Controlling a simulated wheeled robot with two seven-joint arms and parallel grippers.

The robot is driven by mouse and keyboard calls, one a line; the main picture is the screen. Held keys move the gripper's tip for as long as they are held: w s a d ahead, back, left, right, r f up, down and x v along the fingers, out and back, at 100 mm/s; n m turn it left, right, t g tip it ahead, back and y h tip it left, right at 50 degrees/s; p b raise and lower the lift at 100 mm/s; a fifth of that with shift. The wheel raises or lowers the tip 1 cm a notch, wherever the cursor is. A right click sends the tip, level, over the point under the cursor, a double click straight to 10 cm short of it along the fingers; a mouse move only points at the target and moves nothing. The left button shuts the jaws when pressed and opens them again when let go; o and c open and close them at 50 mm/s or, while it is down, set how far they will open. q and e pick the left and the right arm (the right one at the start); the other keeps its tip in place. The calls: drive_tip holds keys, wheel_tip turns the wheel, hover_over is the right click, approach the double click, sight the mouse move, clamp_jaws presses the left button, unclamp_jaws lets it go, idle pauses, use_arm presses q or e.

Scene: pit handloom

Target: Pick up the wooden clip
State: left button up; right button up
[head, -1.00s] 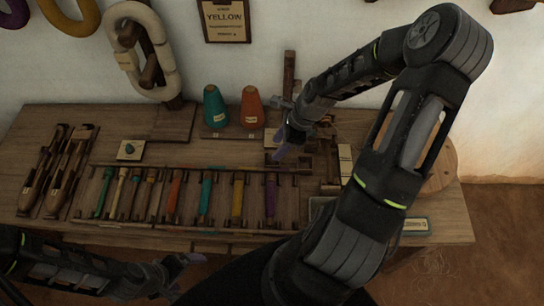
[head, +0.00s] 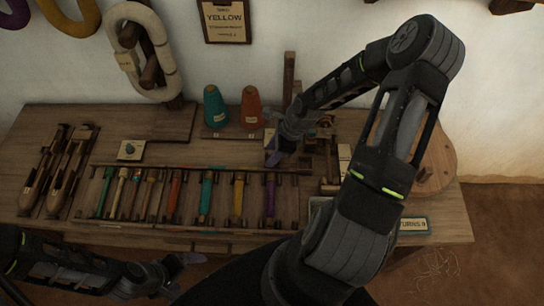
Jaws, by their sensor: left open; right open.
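I cannot pick out the wooden clip with certainty. Small brown wooden pieces (head: 325,122) lie at the back right of the table, partly behind my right forearm, too small and dark to tell apart. My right gripper (head: 275,155) is open above the table, just behind the right end of the bobbin rack, with its fingers pointing down and left. I see nothing held in it. My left gripper (head: 190,259) is open and empty in front of the table's front edge, low in the view.
A rack (head: 150,222) of coloured bobbins lies along the table's front. Wooden shuttles (head: 68,172) are at the left. A teal cone (head: 215,108) and an orange cone (head: 252,108) stand at the back. A round wooden disc (head: 437,165) is at the right, partly behind my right arm.

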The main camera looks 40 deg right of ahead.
drive_tip(key=shift+c, duration=0.2)
clamp_jaws()
idle(0.4)
